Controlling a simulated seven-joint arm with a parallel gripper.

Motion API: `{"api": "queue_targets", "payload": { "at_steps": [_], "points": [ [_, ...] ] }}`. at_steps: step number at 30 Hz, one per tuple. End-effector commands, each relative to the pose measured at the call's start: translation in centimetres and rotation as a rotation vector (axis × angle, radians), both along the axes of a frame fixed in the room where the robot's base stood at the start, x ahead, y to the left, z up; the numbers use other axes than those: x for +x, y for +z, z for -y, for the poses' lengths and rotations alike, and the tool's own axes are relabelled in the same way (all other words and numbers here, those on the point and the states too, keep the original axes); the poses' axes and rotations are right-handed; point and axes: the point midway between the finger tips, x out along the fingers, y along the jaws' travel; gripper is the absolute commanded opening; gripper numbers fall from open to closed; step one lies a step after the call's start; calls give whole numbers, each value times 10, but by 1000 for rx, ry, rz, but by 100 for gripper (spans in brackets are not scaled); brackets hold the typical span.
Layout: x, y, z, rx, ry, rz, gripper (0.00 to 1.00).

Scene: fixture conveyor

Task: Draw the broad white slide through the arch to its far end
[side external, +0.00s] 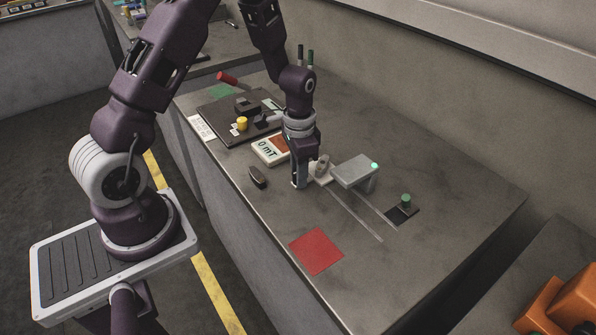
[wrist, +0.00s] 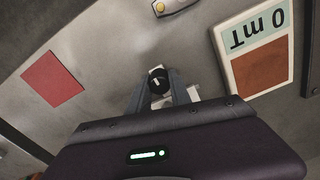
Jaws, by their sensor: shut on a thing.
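The broad white slide (side external: 318,179) lies low on the bench at the near end of two thin rails (side external: 352,214), beside the grey arch (side external: 354,170). The arch has a lit green lamp on top. My gripper (side external: 299,184) points down at the slide. In the wrist view its fingers (wrist: 160,97) close around a dark round knob (wrist: 157,80), with pale parts of the slide (wrist: 193,93) showing beside and below. The slide's underside and part of its body are hidden by my gripper.
A meter reading "0 mT" (side external: 270,150) lies close behind my gripper. A dark oval object (side external: 257,177) lies to the left. A red square (side external: 316,251) is in front. A green knob on a dark plate (side external: 403,213) stands right of the rails. The rails beyond the arch look clear.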

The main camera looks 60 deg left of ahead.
Motion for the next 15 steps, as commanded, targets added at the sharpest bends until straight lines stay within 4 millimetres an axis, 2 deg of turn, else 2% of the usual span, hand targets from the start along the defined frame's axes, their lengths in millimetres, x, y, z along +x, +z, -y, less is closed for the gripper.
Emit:
{"api": "queue_targets", "payload": {
  "at_steps": [5, 15],
  "points": [
    [1, 1, 26, 0, -6, 4, 0],
    [1, 1, 106, -1, -7, 4, 0]
  ]
}}
